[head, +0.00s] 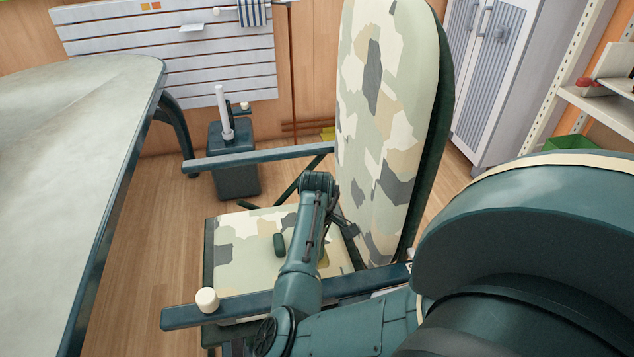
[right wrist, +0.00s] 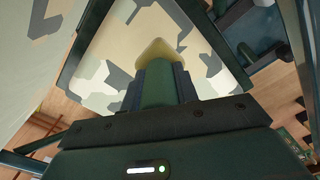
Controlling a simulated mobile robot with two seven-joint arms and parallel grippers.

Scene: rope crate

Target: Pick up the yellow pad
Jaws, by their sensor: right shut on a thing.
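The yellow pad (right wrist: 157,49) shows in the right wrist view as a small dull-yellow shape at the tips of my right gripper (right wrist: 157,67). The gripper is shut on it, and the fingers hide most of it. Behind it lies the camouflage-patterned chair seat (right wrist: 196,66); I cannot tell whether the pad touches the seat. My left gripper is not in view.
The chair's tall backrest (head: 375,110) stands close beside my arm. A small cream knob (head: 207,300) sits on the near armrest (head: 240,308); the far armrest (head: 260,157) crosses behind. A table (head: 70,130) fills the left. A dark box-like stand (head: 235,165) is on the floor.

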